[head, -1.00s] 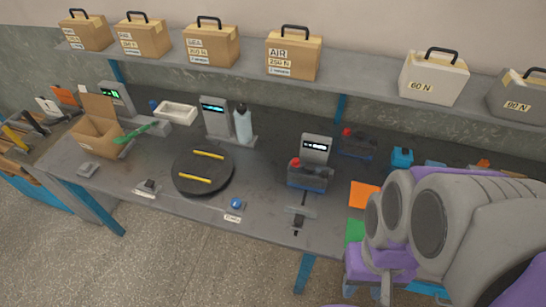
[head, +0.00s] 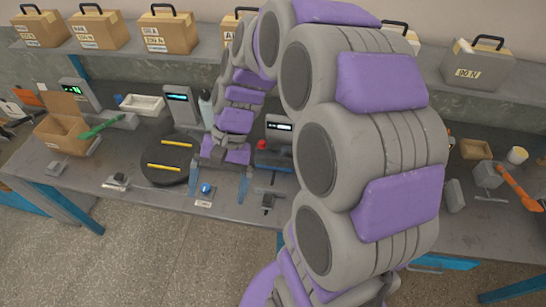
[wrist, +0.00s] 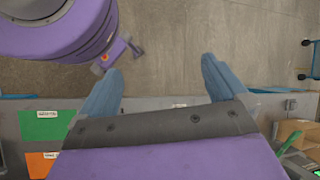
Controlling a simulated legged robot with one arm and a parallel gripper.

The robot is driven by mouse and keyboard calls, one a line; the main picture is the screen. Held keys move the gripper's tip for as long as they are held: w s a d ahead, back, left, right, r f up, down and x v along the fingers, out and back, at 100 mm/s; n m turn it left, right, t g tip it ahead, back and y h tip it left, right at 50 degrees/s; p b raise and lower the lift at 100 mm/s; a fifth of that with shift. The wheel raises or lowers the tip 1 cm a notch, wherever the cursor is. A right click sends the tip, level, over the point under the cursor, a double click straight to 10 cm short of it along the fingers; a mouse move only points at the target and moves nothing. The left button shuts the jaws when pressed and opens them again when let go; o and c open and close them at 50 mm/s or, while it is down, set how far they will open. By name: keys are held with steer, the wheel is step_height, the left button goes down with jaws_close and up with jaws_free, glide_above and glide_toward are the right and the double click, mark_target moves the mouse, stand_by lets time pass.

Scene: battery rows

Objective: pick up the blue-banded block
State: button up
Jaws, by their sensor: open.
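A dark block with a blue band and a red cap (head: 272,157) sits at a grey display unit (head: 279,127) on the bench in the head view. My arm hides part of its right side. My gripper (head: 218,188) is open and empty, pointing down to the left of this block, near the bench's front edge. I see no blue-banded block in the wrist view.
A round black turntable with yellow bars (head: 168,158) is left of my gripper. A blue ball (head: 207,188) is close to the fingers. A shelf with boxes (head: 97,28) runs behind. Green (wrist: 46,127) and orange (wrist: 40,163) cards lie on the bench.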

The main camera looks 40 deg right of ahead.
steer(key=w+d+f+m+t+y, duration=0.2)
steer(key=w+d+f+m, duration=0.15)
steer(key=d, duration=0.35)
steer(key=w+d+f+m+t+y, duration=0.25)
steer(key=w+d+m, duration=0.2)
steer(key=d, duration=0.25)
steer(key=w+d+f+m+t+y, duration=0.1)
steer(key=w+d+f+m+t, duration=0.15)
steer(key=w+d, duration=0.35)
steer(key=s+d+f+m+t, duration=0.2)
steer(key=d+f+m, duration=0.15)
steer(key=d, duration=0.35)
steer(key=s+d+f+m+t, duration=0.2)
steer(key=d+f, duration=0.3)
steer(key=d, duration=0.2)
steer(key=m+t+h, duration=0.2)
steer(key=m+t, duration=0.1)
steer(key=m, duration=0.2)
glide_toward(282, 151)
steer(key=b+x, duration=0.3)
steer(key=x, duration=0.7)
steer(key=shift+w+a+f+b, duration=0.1)
steer(key=shift+b, duration=0.25)
jaws_close()
